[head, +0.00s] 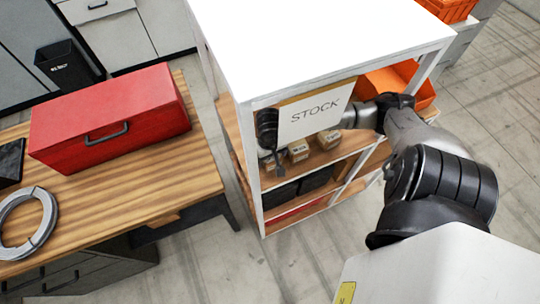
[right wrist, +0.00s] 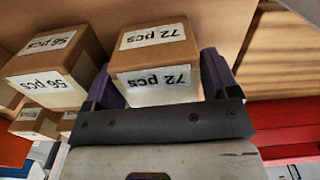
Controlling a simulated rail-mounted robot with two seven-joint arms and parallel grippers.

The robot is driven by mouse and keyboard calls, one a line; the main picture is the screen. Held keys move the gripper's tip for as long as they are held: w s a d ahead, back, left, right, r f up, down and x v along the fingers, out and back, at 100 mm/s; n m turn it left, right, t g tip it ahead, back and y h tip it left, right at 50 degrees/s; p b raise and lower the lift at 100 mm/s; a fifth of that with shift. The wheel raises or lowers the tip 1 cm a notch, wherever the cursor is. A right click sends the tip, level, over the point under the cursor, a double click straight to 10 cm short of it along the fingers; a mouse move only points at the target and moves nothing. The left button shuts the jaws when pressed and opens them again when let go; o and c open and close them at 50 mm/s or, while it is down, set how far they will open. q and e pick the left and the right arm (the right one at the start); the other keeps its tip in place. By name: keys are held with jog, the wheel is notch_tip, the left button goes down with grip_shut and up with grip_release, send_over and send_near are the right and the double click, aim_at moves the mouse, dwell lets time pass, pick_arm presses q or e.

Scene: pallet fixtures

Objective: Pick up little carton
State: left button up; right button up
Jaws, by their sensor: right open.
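A little carton (right wrist: 157,50) with white "72 pcs" labels sits on the shelf, upside down in the right wrist view. My right gripper (right wrist: 160,84) is open, with one purple-grey finger on either side of this carton. I cannot tell whether the fingers touch it. Another carton (right wrist: 56,66), marked "56 pcs", stands close beside it. In the head view my right gripper (head: 274,166) reaches in under the STOCK sign, beside small cartons (head: 298,151) on the middle shelf. The gripper partly covers the nearest carton. My left gripper is not in view.
The white-framed shelf unit (head: 320,35) has a STOCK sign (head: 315,112) in front of my right arm. An orange bin (head: 398,82) is to the right. A workbench (head: 120,205) with a red toolbox (head: 108,118) stands left.

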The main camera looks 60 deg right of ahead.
jog(key=shift+f, duration=0.7)
jog(key=c, duration=0.8)
jog(key=shift+o, duration=0.2)
jog(key=shift+r, duration=0.1)
